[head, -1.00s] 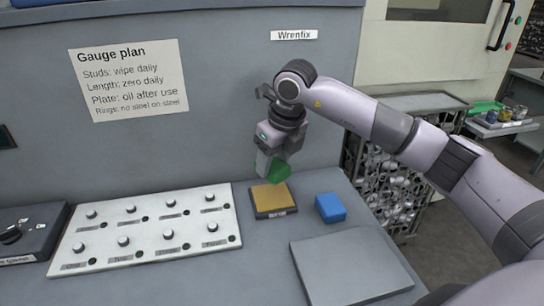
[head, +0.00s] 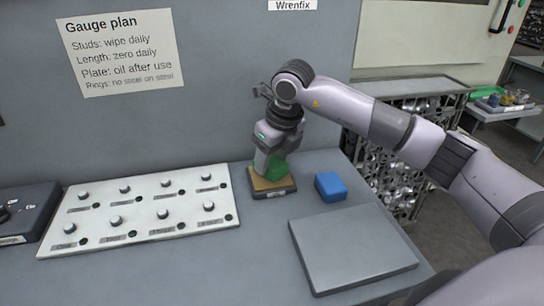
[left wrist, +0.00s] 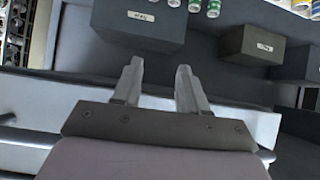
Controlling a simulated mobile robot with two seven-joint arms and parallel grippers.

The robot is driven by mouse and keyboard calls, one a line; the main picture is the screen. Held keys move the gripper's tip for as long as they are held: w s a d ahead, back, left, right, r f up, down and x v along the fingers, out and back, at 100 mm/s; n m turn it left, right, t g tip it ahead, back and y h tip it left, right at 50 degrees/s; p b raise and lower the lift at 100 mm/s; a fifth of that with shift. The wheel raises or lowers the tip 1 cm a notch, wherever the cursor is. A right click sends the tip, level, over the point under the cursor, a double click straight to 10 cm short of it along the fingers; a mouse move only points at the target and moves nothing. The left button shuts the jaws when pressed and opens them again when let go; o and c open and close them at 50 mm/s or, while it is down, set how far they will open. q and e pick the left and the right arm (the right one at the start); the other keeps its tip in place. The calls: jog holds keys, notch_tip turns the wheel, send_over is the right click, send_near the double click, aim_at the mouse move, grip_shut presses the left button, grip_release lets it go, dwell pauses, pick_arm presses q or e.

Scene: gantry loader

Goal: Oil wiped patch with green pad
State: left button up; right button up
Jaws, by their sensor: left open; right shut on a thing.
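The green pad (head: 277,172) is in my right gripper (head: 266,165), which is shut on it and points down. The pad is low over a tan-topped block with a dark base (head: 273,193), and it appears to touch the tan top; the fingers hide part of the contact. A flat grey plate (head: 352,252) lies on the bench at front right. I cannot make out a wiped patch on it. My left gripper (left wrist: 157,72) shows in the left wrist view, open and empty, away from the pad.
A blue block (head: 330,186) sits right of the tan block. A white panel with several knobs (head: 140,214) lies to the left. A wall sign (head: 121,50) reads "Plate: oil after use". Dark labelled boxes (left wrist: 140,32) show in the left wrist view.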

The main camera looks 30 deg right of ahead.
aim_at(272, 162)
jog(key=shift+f, duration=0.2)
dwell(0.5)
jog(key=shift+f+b, duration=0.3)
jog(key=shift+b, duration=0.1)
jog(key=shift+f, duration=0.15)
dwell(0.9)
jog(key=shift+r+p, duration=2.4)
jog(key=shift+r, duration=1.25)
jog(key=shift+s, duration=0.1)
